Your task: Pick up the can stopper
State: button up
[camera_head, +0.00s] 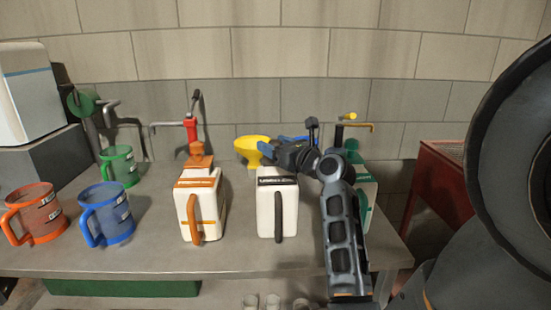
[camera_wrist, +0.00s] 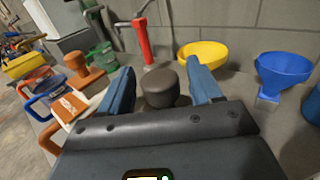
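A dark grey-brown round stopper (camera_wrist: 160,86) shows in the wrist view between the two blue fingers of my gripper (camera_wrist: 162,76). The fingers are apart, with a gap on each side of the stopper. In the head view my gripper (camera_head: 276,148) is over the top of the white can with the dark band (camera_head: 277,208); the stopper cannot be made out there. An orange stopper (camera_head: 200,151) sits on the can with the orange band (camera_head: 201,210), left of my gripper. It also shows in the wrist view (camera_wrist: 86,70).
A yellow funnel (camera_head: 252,150) stands behind the cans; a blue funnel (camera_wrist: 284,74) shows in the wrist view. A green-banded can (camera_head: 364,183) is partly behind my arm. Orange (camera_head: 38,212), blue (camera_head: 108,215) and green (camera_head: 119,166) jugs stand at left. A red pump (camera_head: 191,128) rises behind.

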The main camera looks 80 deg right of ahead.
jog(key=c, duration=1)
jog(key=shift+r, duration=0.1)
jog(key=shift+r, duration=0.6)
notch_tip(320, 180, up, 3)
jog(key=shift+f, duration=0.2)
jog(key=s+d+r, duration=0.1)
jog(key=s+r, duration=0.1)
jog(key=s, duration=0.1)
jog(key=s+d+r, duration=0.1)
jog(key=s+r, duration=0.1)
jog(key=s, duration=0.2)
jog(key=s+r, duration=0.3)
jog(key=s, duration=0.1)
jog(key=shift+s+d, duration=0.2)
jog(key=shift+d, duration=0.2)
